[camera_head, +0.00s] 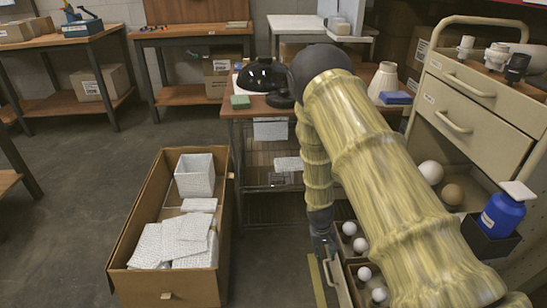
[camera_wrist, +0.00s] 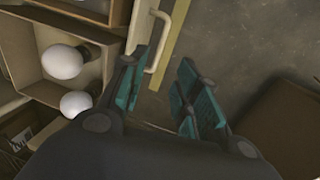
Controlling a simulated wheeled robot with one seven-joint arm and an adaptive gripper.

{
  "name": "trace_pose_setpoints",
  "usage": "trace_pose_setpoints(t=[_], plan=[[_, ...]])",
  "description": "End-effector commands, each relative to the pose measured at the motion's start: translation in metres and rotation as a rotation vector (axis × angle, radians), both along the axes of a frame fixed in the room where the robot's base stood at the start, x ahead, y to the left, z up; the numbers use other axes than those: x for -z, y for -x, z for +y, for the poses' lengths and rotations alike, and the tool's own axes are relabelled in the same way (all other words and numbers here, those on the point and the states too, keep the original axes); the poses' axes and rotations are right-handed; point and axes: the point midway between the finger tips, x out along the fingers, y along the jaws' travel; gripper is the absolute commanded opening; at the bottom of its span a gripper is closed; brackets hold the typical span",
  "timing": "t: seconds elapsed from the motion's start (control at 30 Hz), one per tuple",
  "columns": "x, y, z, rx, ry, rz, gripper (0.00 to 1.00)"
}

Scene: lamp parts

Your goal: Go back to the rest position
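My gripper (camera_wrist: 160,88) is open, its teal finger pads apart with nothing held between them. In the head view my gripper (camera_head: 322,232) hangs low beside an open drawer and is partly hidden by my arm. A pale drawer handle (camera_wrist: 163,45) shows just beyond the fingertips in the wrist view; I cannot tell if a finger touches it. The open drawer (camera_wrist: 112,52) has compartments with white bulbs (camera_wrist: 63,62). The bulbs also show in the head view (camera_head: 360,245). A black dome lampshade (camera_head: 263,74) and a white lampshade (camera_head: 384,80) stand on the workbench.
A cardboard box (camera_head: 129,240) with white packing pieces stands on the floor at left. A beige drawer cabinet (camera_head: 480,105) stands at right, with a blue bottle (camera_head: 502,213) near it. Other benches stand at the back. The floor (camera_head: 100,150) at left is clear.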

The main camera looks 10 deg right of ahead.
Motion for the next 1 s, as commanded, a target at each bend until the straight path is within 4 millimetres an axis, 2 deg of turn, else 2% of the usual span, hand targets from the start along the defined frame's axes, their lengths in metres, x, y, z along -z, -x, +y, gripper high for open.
trace_pose_setpoints(t=[0.07, 0.17, 0.27, 0.4, 0.5, 0.6, 0.7, 1.0], plan=[[0.004, 0.006, 0.001, -0.002, -0.002, 0.002, 0.32], [0.016, 0.028, 0.006, -0.008, -0.013, 0.006, 0.32], [0.037, 0.070, 0.015, -0.020, -0.032, 0.011, 0.32], [0.061, 0.144, 0.034, -0.043, -0.067, 0.010, 0.32], [0.070, 0.198, 0.050, -0.059, -0.095, 0.007, 0.32], [0.072, 0.241, 0.063, -0.071, -0.118, 0.002, 0.32], [0.069, 0.273, 0.073, -0.080, -0.135, -0.002, 0.32], [0.053, 0.345, 0.096, -0.095, -0.178, -0.012, 0.32]])
